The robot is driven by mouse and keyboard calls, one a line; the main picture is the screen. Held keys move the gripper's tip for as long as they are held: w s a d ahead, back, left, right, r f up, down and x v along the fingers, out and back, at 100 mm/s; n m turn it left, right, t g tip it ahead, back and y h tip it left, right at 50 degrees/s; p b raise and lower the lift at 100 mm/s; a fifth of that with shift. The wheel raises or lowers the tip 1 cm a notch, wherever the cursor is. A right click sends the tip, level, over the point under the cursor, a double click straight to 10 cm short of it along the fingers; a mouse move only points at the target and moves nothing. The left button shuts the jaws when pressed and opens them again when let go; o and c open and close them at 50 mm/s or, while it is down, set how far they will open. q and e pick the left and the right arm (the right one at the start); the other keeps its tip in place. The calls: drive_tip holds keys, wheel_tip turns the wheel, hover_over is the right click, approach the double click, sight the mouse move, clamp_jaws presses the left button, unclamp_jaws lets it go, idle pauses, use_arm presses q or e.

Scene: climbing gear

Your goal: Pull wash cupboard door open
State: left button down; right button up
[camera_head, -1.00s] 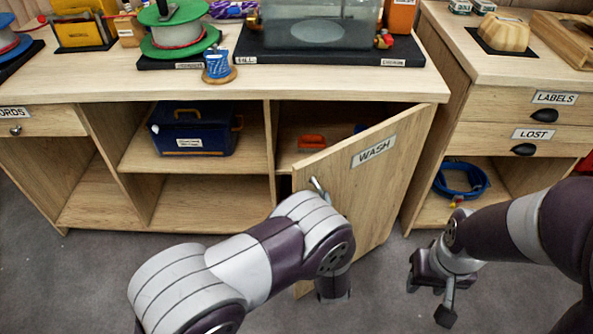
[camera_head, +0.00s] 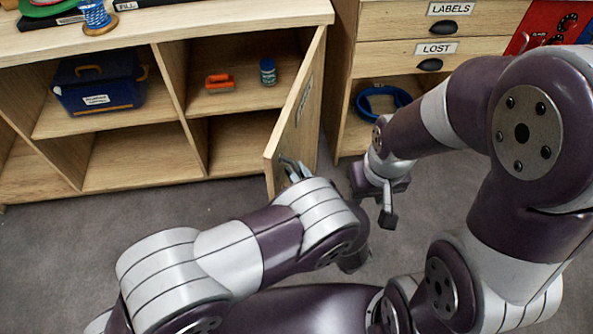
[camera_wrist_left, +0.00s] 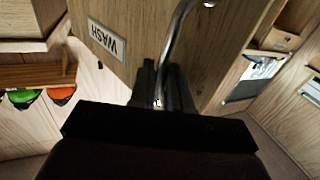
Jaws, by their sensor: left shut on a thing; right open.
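The wash cupboard door (camera_head: 297,122) stands swung well out from the cabinet, hinged on its right side. In the left wrist view its face (camera_wrist_left: 215,50) and the WASH label (camera_wrist_left: 106,40) show. A curved metal handle (camera_wrist_left: 176,32) is on the door. My left gripper (camera_wrist_left: 161,98) is shut on the handle; in the head view the left gripper (camera_head: 290,172) is mostly hidden by my own wrist. My right gripper (camera_head: 388,205) is open and empty, hanging low to the right of the door.
A blue toolbox (camera_head: 98,88) is in the compartment to the left. The drawer unit (camera_head: 405,55) stands to the right. Grey floor (camera_head: 130,225) is clear in front.

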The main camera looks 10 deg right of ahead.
use_arm(q)
drive_tip(key=shift+d, duration=0.1)
drive_tip(key=c, duration=1.3)
unclamp_jaws()
drive_tip(key=shift+w, duration=0.15)
